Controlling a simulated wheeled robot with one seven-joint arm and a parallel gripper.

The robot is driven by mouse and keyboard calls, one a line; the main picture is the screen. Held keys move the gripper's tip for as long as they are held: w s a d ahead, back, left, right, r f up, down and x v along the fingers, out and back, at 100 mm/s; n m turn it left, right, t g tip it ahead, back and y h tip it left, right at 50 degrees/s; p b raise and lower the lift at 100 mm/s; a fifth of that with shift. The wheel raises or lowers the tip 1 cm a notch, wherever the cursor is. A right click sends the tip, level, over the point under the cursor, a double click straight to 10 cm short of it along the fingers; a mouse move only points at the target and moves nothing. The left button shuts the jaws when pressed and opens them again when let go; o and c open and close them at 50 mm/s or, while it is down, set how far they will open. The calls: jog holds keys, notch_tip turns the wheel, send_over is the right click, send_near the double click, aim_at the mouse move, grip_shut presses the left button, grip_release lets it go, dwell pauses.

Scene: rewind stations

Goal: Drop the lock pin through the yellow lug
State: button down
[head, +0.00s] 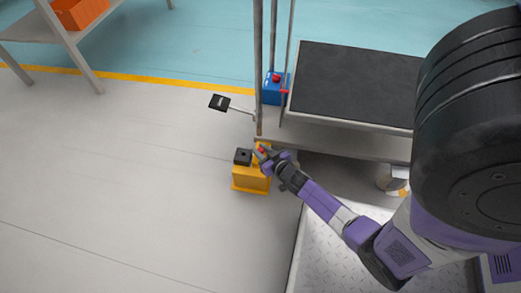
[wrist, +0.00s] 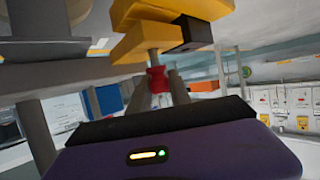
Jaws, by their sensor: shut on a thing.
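The lock pin has a red head (wrist: 157,80) and a thin metal shank. My gripper (wrist: 160,88) is shut on the red head, with a grey finger on either side. The shank points away from my palm and meets the yellow lug (wrist: 142,41); whether its tip is inside a hole is hidden. In the head view the yellow lug's block (head: 250,180) stands on the floor beside the trolley, with a black piece on top. There my gripper (head: 262,153) is at its upper right edge, with a bit of red showing.
A trolley with a dark top (head: 355,85) and upright posts stands just right of and behind the yellow block. A blue box (head: 273,88) with a red knob and a black pedal-like plate (head: 219,102) are nearby. The floor to the left is clear up to a shelf (head: 45,35).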

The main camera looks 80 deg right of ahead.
jog(key=shift+f+b, duration=0.9)
jog(key=shift+f, duration=0.2)
jog(key=c, duration=1.1)
grip_release()
jog(key=shift+r, duration=0.1)
jog(key=p+v, duration=0.3)
jog(key=v, duration=0.4)
jog(key=shift+s+a, duration=0.25)
jog(key=shift+r, duration=0.15)
